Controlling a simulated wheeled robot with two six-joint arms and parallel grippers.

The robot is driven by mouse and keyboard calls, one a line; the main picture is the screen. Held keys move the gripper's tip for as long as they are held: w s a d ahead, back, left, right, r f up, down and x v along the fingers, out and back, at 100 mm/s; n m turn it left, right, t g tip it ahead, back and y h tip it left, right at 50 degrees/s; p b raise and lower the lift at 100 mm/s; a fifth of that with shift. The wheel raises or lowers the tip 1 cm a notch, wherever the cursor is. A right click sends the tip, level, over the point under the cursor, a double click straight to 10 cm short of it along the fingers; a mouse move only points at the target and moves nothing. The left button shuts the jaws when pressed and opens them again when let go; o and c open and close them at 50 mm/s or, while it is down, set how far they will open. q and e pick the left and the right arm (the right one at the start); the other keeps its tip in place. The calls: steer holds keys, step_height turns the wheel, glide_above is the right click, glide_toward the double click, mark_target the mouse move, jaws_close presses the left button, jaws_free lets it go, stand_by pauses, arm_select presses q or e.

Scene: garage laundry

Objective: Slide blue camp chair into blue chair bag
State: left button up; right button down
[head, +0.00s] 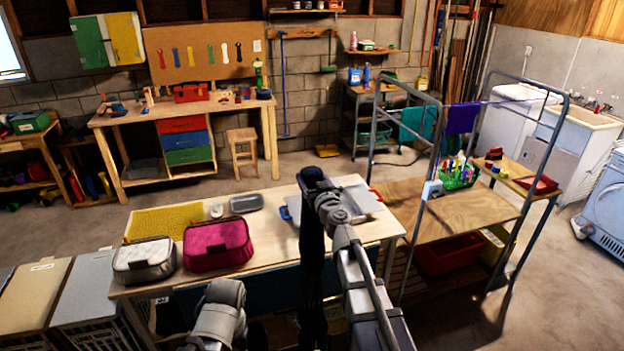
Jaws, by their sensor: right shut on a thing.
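My right gripper (314,178) is above the middle of the workbench, at the end of the grey arm in the picture's centre. It is shut on a long, narrow dark bundle (312,265) that hangs upright down past the bench's front edge. This looks like the folded blue camp chair, though it is in shade and its lower end runs out of the picture. I cannot make out the blue chair bag for sure. A dark blue panel or cloth (245,292) shows below the bench's front edge.
The wooden bench (285,197) carries a magenta case (217,245), a grey case (145,260), a yellow mat (165,220) and a grey tin (246,203). A metal-framed shelf (470,210) stands close on the right. Lidded bins (85,285) stand at the left. Floor is clear behind the bench.

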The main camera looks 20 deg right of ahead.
steer(key=shift+f, duration=0.2)
stand_by(0.6)
steer(key=shift+f+b, duration=0.75)
steer(key=shift+b, duration=0.15)
steer(key=shift+f+b, duration=0.25)
steer(key=shift+b, duration=0.05)
steer(key=shift+f+b, duration=1.05)
steer(key=shift+f, duration=0.25)
steer(key=shift+f+b, duration=1.55)
steer(key=shift+b, duration=0.2)
step_height(320, 180, down, 7)
steer(key=b, duration=0.7)
steer(key=shift+f, duration=0.2)
